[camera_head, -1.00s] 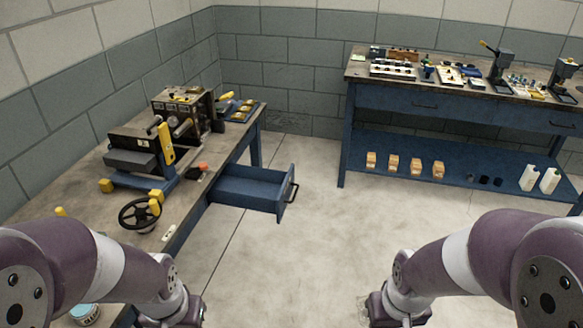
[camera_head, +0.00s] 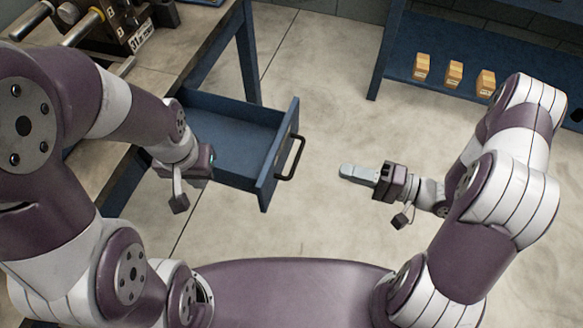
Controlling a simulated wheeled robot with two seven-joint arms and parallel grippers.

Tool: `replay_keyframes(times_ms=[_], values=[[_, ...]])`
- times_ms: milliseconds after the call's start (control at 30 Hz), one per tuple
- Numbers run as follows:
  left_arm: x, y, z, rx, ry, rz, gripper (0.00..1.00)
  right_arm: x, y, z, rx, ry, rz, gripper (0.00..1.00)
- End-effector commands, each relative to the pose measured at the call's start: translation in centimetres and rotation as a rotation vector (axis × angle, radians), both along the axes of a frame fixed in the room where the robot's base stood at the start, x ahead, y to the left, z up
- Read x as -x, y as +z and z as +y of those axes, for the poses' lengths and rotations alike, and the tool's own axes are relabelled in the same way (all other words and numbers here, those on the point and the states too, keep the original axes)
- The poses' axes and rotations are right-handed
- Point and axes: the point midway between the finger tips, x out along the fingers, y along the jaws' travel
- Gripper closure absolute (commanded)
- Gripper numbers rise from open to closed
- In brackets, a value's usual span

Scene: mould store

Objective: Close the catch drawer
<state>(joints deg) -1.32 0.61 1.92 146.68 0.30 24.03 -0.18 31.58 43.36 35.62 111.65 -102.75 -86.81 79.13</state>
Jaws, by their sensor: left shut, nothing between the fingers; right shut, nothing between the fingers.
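The blue catch drawer (camera_head: 238,139) stands pulled out from under the left workbench (camera_head: 168,80). Its visible inside is empty. Its front panel (camera_head: 279,150) faces right and carries a dark bar handle (camera_head: 291,158). My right gripper (camera_head: 358,172) is shut and empty, pointing left at the drawer front. A clear gap of floor separates its fingertips from the handle. My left gripper (camera_head: 205,163) is at the near left side of the drawer, overlapping its near wall in the view. It is shut; its fingers are hardly visible, and I cannot tell whether it touches the drawer.
A machine (camera_head: 110,25) stands on the left workbench. A second blue bench (camera_head: 395,45) at the upper right has several small wooden blocks (camera_head: 454,74) on its lower shelf. The pale concrete floor (camera_head: 330,105) right of the drawer is free.

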Motion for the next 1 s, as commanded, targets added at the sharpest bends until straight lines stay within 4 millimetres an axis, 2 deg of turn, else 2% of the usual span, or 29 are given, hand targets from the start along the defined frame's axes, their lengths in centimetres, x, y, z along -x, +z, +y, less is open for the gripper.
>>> replay_keyframes(times_ms=[167,400,600,800,1000], values=[[0.0,-0.4,0.0,0.0,0.0,-0.001,1.0,-0.4,0.3,2.4,-0.022,0.015,0.007,1.0],[0.0,-1.5,0.0,0.0,0.0,0.0,1.0,-2.0,0.2,7.5,-0.018,0.015,0.005,1.0],[0.0,-2.4,0.0,0.0,0.0,0.0,1.0,-3.3,0.2,11.1,-0.017,0.013,0.003,1.0],[0.0,-2.8,0.0,0.0,0.0,0.0,1.0,-3.9,0.3,12.9,-0.017,0.01,0.003,1.0],[0.0,-2.8,0.0,0.0,0.0,0.0,1.0,-4.0,0.4,13.2,-0.016,0.007,0.004,1.0]])
